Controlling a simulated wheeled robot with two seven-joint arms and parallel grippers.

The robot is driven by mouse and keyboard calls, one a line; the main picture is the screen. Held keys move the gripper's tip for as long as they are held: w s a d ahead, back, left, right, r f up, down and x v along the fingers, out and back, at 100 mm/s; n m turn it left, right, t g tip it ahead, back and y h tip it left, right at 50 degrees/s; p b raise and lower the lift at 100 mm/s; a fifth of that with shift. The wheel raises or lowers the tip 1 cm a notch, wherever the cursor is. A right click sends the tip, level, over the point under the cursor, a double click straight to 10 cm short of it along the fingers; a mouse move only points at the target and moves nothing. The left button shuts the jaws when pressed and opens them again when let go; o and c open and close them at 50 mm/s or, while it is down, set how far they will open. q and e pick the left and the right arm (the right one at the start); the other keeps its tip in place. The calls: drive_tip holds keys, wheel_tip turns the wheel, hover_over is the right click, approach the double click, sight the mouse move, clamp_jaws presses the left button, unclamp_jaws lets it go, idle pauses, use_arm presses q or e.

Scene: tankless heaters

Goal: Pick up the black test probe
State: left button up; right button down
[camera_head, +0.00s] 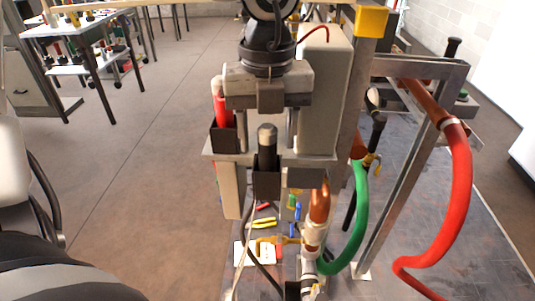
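The black test probe (267,151) stands upright in a small dark holder (266,186) on the front of the heater stand, its grey end pointing up. My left gripper (267,132) comes down from above, in front of the stand. Its fingers are apart, one on each side of the probe's upper end in the picture; no contact shows, and the exact depth is hard to tell. A red probe (220,108) stands in another holder (223,139) just left of the gripper. My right gripper is not in view.
A red hose (461,185) and a green hose (360,215) hang right of the stand by a metal frame (391,180). Hand tools (264,223) and copper fittings (319,205) are below. A white worktable (75,24) stands far left. The floor on the left is clear.

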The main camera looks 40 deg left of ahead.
use_arm(q)
drive_tip(key=c, duration=1)
drive_tip(key=shift+o, duration=0.2)
drive_tip(key=shift+r, duration=0.1)
